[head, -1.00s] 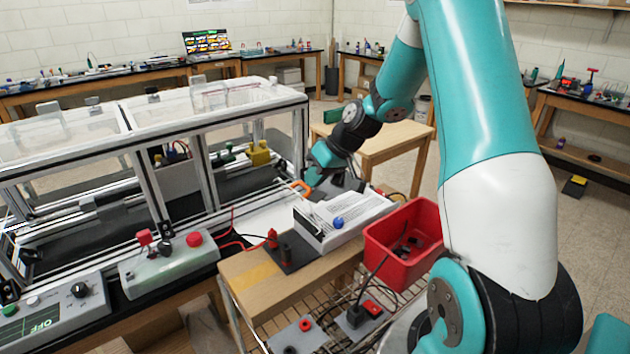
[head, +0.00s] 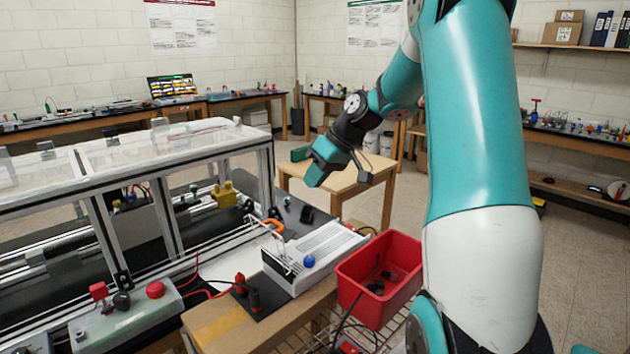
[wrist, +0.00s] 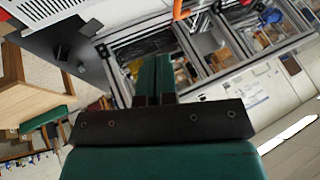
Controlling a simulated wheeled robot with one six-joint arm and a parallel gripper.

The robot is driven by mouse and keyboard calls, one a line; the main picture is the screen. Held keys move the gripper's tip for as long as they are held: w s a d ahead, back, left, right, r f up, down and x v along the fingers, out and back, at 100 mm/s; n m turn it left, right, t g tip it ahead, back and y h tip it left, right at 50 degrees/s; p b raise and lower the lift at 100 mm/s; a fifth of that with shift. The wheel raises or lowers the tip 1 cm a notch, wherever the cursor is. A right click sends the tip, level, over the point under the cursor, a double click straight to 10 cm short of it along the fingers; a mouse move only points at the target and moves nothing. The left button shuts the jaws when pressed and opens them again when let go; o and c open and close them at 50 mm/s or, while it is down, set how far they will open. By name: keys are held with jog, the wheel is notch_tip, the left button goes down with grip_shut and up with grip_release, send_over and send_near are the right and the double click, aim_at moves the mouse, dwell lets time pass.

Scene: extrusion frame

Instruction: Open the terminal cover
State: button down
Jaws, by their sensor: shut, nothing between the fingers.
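A white vented unit (head: 328,243) with a blue knob (head: 309,261) stands on the bench end, and part of its vented top shows in the wrist view (wrist: 68,28). A small pale panel with thin rods is at its left side; I cannot tell for sure which part is the terminal cover. My gripper (head: 312,182) is in the air above and behind the unit, apart from it. In the wrist view its green fingers (wrist: 154,76) are together with nothing between them.
An orange handle (head: 273,225) is left of the unit, on the clear-panelled frame (head: 170,150). A small black block (head: 307,214) is on the dark surface behind the unit. A red bin (head: 385,270) is to the right, red and black plugs (head: 245,288) in front. A wooden table (head: 345,182) is behind.

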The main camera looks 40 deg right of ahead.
jog(key=shift+s+d+r, duration=0.1)
jog(key=shift+s+r, duration=0.1)
jog(key=shift+r, duration=0.1)
